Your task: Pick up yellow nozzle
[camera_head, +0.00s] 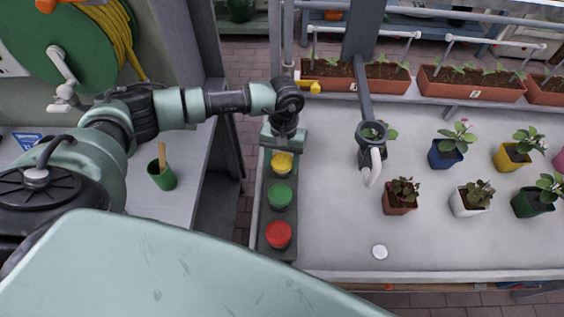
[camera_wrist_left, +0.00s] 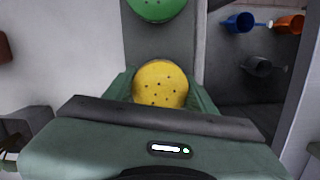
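The yellow nozzle (camera_head: 283,162) is a round, domed head with small dark holes, at the far end of a narrow dark tray (camera_head: 263,215). It also shows in the middle of the left wrist view (camera_wrist_left: 160,84). My left gripper (camera_head: 282,140) is just above and behind it, pointing down. In the left wrist view the green fingers (camera_wrist_left: 161,95) are spread on either side of the yellow nozzle, which lies between them. Firm contact is not clear. The nozzle's lower part is hidden. My right gripper is not in view.
A green nozzle (camera_head: 280,196) and a red nozzle (camera_head: 278,235) sit on the same tray. A hanging pipe with a white spout (camera_head: 373,167) is to the right, near several potted plants. A green cup (camera_head: 161,175) stands on the left bench.

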